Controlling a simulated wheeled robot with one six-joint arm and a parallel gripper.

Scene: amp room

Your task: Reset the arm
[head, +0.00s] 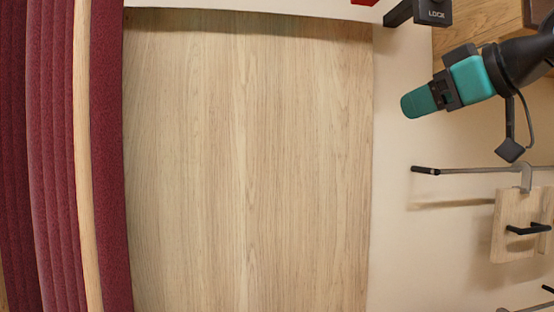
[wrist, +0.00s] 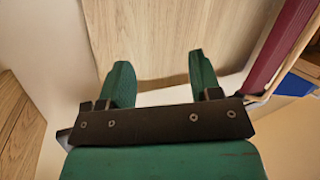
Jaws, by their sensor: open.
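My gripper (head: 410,103) is teal and black and reaches in from the upper right of the head view. It points left over the pale wall strip beside the wide wooden panel. In the wrist view its two green fingers (wrist: 161,75) stand well apart, with nothing between them. The fingers are clear of the wooden panel in the head view, though the depth gap is hard to tell.
A wide wooden panel (head: 245,160) fills the middle. Dark red ribbed padding (head: 108,160) runs along the left. A black lettered box (head: 432,12) sits above my gripper. A thin rod (head: 465,170) and a wooden board with a black handle (head: 507,220) are below it.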

